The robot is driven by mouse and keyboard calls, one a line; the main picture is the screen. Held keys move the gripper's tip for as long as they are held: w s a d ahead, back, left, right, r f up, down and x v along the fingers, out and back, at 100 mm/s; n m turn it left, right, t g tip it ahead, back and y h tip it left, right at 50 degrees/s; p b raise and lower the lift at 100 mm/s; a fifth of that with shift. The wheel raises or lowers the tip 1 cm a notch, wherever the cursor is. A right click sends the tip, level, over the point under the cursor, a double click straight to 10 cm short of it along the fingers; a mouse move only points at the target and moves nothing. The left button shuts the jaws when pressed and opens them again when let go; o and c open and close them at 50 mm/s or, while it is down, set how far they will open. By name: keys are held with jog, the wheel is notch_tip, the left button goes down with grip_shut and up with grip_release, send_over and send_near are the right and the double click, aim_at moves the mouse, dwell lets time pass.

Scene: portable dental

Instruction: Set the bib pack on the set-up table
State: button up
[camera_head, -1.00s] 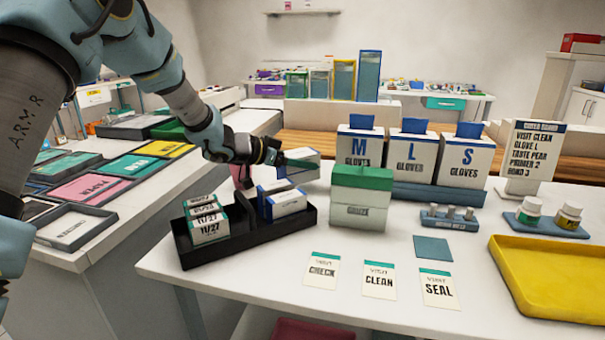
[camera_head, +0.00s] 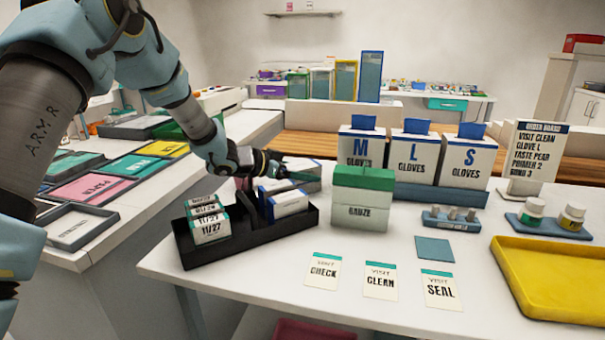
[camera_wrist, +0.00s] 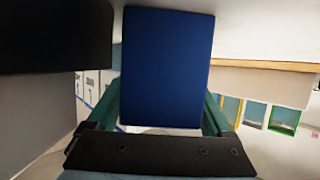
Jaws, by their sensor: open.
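The pack at my gripper, which I take to be the bib pack (camera_head: 308,181), is a white box with a blue face. It appears to lie on the white set-up table (camera_head: 390,245), behind the black tray and left of the gauze stack. In the wrist view its blue face (camera_wrist: 165,65) fills the space between my fingers. My gripper (camera_head: 297,172) is open around it, with teal fingers on both sides. Small gaps at the fingers and the pack's underside are hard to make out.
The black tray (camera_head: 248,248) in front holds 11/27 packs (camera_head: 210,222) and blue-and-white packs (camera_head: 288,203). The green-and-white gauze stack (camera_head: 361,200) stands close on the right, with the glove boxes (camera_head: 412,158) behind. The table front holds several flat cards (camera_head: 380,281).

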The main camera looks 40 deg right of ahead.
jog(key=v, duration=1.2)
jog(key=shift+b, duration=0.3)
jog(key=shift+r, duration=0.1)
